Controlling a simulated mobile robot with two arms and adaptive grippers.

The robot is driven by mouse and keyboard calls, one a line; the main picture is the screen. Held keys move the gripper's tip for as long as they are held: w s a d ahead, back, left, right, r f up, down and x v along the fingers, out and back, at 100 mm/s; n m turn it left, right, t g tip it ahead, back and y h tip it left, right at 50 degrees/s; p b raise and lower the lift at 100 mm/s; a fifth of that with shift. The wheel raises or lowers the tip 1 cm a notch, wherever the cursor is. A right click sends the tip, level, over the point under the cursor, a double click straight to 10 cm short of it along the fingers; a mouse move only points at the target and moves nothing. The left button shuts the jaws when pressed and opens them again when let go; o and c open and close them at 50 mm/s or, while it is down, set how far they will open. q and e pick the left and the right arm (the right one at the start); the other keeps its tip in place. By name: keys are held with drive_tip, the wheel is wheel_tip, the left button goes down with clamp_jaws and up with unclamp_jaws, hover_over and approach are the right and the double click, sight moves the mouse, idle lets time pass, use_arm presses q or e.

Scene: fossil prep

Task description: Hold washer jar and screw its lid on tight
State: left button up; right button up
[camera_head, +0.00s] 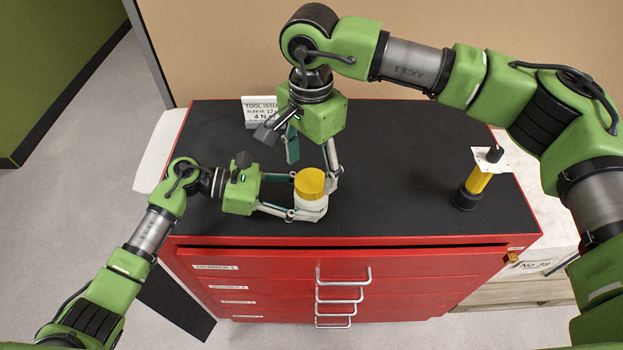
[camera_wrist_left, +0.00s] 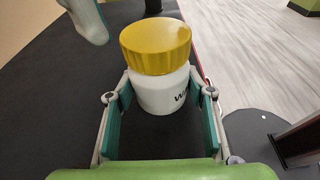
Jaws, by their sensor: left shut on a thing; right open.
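The washer jar (camera_head: 311,205) is white and stands upright on the black top of the red cabinet. Its yellow lid (camera_head: 310,182) sits on its mouth; I cannot tell how tight it is. My left gripper (camera_head: 292,197) is shut on the jar's body from the left. The left wrist view shows the white jar (camera_wrist_left: 163,92) between the fingers, with part of its lettering, and the ribbed yellow lid (camera_wrist_left: 156,45) on top. My right gripper (camera_head: 312,168) is open above and just behind the lid, one finger close to the lid's right side. I cannot tell whether that finger touches it.
A yellow and black tool (camera_head: 472,189) with a white tag stands at the right of the black cabinet top (camera_head: 400,170). A white sign (camera_head: 258,110) stands at the back left. Red drawers (camera_head: 350,270) with handles face the front. The surface between jar and tool is clear.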

sight(311, 180)
drive_tip(key=shift+n, duration=1)
drive_tip(key=shift+f, duration=1.75)
clamp_jaws()
drive_tip(key=m, duration=1.1)
drive_tip(key=shift+o, duration=0.7)
unclamp_jaws()
